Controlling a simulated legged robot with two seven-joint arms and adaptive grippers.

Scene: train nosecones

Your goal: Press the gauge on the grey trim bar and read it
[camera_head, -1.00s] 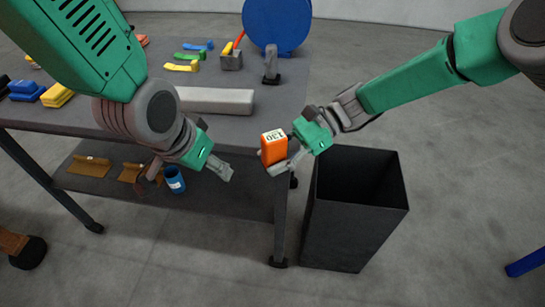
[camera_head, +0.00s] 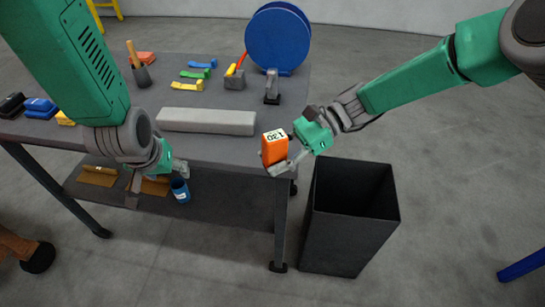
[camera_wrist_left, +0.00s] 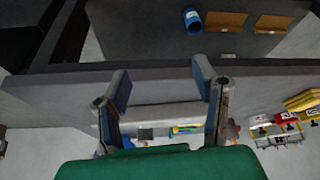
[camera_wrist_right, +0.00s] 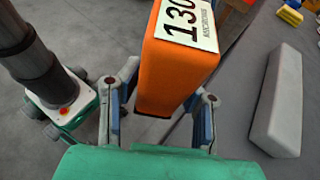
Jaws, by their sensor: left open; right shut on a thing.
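The orange gauge (camera_head: 274,149) is held by my right gripper (camera_head: 286,162), just off the table's front right corner. In the right wrist view the gauge (camera_wrist_right: 178,65) sits between the fingers, its white label reading 130. The grey trim bar (camera_head: 206,121) lies flat on the table near the front edge, apart from the gauge. It also shows in the right wrist view (camera_wrist_right: 280,100). My left gripper (camera_head: 180,167) is at the table's front edge, below and left of the bar. In the left wrist view its fingers (camera_wrist_left: 160,95) are apart and empty.
A black bin (camera_head: 350,215) stands on the floor right of the table. A blue disc (camera_head: 278,38), a grey block (camera_head: 235,80) and coloured pieces (camera_head: 188,85) stand behind the bar. A blue cup (camera_head: 180,190) and brown pieces (camera_head: 98,175) are on the lower shelf.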

